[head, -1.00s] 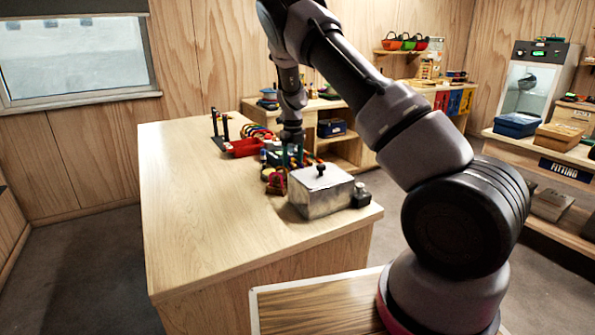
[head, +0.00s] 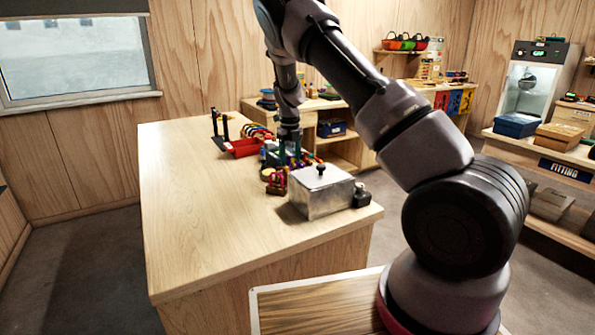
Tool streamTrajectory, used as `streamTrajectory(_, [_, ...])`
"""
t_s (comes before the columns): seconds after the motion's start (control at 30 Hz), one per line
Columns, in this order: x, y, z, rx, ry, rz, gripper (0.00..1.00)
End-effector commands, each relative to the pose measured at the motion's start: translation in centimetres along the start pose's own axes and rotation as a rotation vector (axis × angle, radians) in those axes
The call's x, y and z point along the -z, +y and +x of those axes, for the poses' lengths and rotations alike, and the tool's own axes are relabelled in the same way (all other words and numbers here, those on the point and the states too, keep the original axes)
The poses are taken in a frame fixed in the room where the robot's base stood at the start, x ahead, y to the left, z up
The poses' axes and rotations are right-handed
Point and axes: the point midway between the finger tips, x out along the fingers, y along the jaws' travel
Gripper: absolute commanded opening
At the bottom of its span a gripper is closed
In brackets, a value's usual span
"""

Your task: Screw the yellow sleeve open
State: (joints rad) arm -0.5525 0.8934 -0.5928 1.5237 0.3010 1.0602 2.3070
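My gripper (head: 289,153) points down over the far right part of the workbench (head: 195,210), among a cluster of small coloured gear. It is small and dark, and I cannot tell whether its fingers are open or shut, or touch anything. I cannot make out the yellow sleeve; it is too small here or hidden by my gripper and the gear. Several coloured loops (head: 261,133) lie behind a red tray (head: 243,148), left of my gripper.
A metal box with a black knob (head: 322,194) stands close in front of my gripper, with a small dark block (head: 361,196) at its right. A small red item (head: 275,182) lies left of the box. Dark posts (head: 220,132) stand at the back. The bench's left half is clear.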

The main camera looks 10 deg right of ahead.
Motion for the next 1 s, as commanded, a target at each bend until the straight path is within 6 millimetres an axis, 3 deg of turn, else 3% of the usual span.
streamTrajectory(0.5, [0.0, 0.1, -1.7, -0.001, 0.0, -0.001, 0.55])
streamTrajectory(1.0, [0.0, -0.7, -1.8, 0.0, 0.001, 0.0, 0.55])
